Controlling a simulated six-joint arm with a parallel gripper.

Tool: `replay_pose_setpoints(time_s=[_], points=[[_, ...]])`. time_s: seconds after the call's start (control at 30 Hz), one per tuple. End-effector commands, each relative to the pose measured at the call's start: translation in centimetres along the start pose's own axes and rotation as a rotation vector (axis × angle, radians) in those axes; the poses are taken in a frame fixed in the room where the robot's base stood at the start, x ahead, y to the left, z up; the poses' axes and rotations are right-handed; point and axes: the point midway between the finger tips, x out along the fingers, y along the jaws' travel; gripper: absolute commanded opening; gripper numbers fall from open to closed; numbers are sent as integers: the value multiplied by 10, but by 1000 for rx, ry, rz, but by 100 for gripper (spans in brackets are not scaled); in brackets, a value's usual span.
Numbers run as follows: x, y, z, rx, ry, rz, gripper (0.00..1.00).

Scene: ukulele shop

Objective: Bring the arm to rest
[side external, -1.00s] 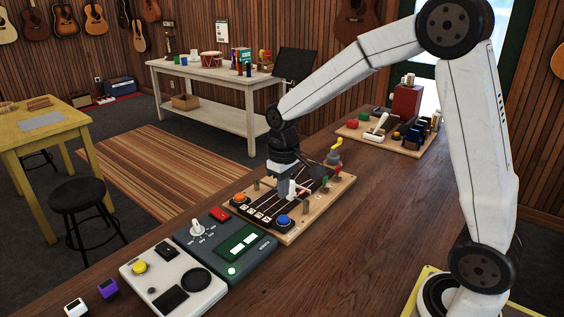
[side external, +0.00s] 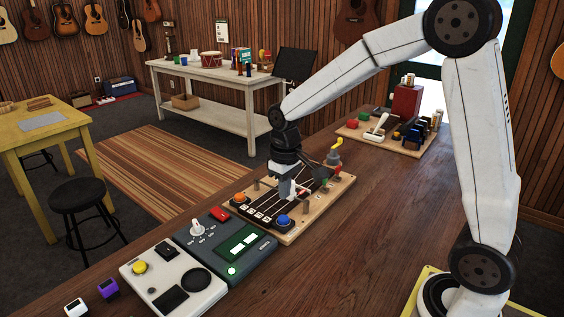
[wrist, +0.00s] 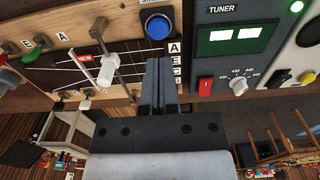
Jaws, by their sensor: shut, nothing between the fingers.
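My gripper (side external: 287,196) is pointed down over the wooden string board (side external: 292,238) on the brown bench. In the wrist view its two dark fingers (wrist: 159,64) are together with nothing between them. They are close to the board's strings and the row of letter labels, near the blue button (wrist: 157,25). The blue button also shows in the side view (side external: 283,221), with an orange button (side external: 240,198) at the board's left. I cannot tell whether the fingertips touch the board.
The tuner (side external: 262,252) and a pale grey box with a yellow button (side external: 139,267) stand left of the board. A white slider (wrist: 107,70) rises from the board beside my fingers. A second board (side external: 352,133) with tools lies farther back. The bench right of the board is clear.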

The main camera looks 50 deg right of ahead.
Motion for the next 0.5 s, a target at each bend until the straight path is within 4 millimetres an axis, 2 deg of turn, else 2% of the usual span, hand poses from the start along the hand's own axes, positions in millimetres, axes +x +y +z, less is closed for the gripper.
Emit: replay_pose_setpoints(time_s=[0.17, 0.5], points=[[10, -9, 21, -3, 38, 3, 0], [39, -29, 84, -2, 155, 3, 0]])
